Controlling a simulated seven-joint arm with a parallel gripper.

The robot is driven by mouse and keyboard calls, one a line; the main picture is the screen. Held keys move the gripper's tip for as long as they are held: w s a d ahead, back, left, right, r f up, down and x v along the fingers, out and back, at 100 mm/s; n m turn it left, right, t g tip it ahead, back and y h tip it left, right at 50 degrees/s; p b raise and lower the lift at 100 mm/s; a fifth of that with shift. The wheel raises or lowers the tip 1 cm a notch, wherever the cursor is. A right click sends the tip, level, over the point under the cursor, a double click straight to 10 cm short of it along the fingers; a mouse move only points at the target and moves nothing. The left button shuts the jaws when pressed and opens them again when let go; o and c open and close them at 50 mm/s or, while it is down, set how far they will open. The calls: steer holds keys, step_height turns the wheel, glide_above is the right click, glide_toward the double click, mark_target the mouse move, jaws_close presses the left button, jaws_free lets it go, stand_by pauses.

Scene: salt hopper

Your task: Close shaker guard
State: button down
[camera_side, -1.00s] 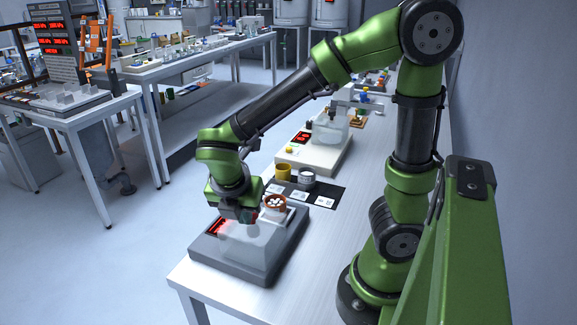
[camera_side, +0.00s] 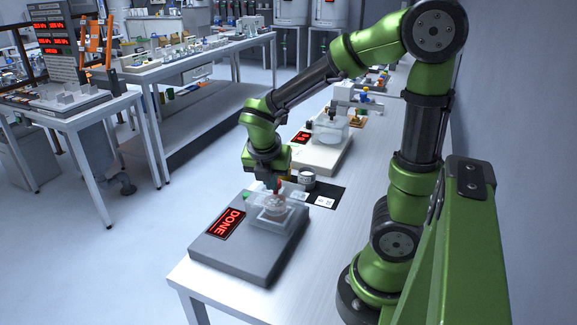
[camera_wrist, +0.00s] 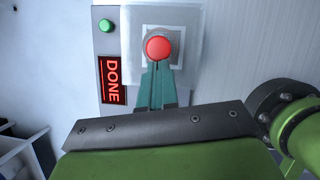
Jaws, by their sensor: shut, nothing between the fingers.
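The shaker is a grey box (camera_side: 250,252) at the front of the bench, with a red display (camera_side: 228,222) reading DONE. Its clear guard (camera_side: 262,217) stands over the round holder on the right part of the box. A red knob (camera_side: 279,184) is on top of the guard; in the wrist view the knob (camera_wrist: 158,47) is at upper middle, in front of the fingertips. My gripper (camera_wrist: 158,66) is shut, with its teal fingers together at the knob and nothing between them. I cannot tell if they touch it. In the side view my gripper (camera_side: 277,183) points down over the guard.
A green button (camera_wrist: 106,25) is beside the display. Behind the shaker lies a black mat (camera_side: 325,196) with white cards and a grey cup (camera_side: 307,176). A white device (camera_side: 322,150) with a clear cover stands farther back. The bench's front corner is clear.

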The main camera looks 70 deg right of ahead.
steer(key=shift+s+d, duration=0.1)
steer(key=shift+d, duration=0.2)
steer(key=s+a+r+m+t+y, duration=0.2)
steer(key=a+r+m, duration=0.3)
steer(key=m, duration=0.7)
steer(key=s+a+r+m+t+y, duration=0.2)
steer(key=a+r+m+t+y, duration=0.2)
steer(key=a+m, duration=0.4)
steer(key=r+m, duration=0.1)
steer(key=m, duration=0.3)
steer(key=shift+s+a+m, duration=0.25)
steer(key=shift+s+m, duration=0.05)
steer(key=shift+s, duration=0.05)
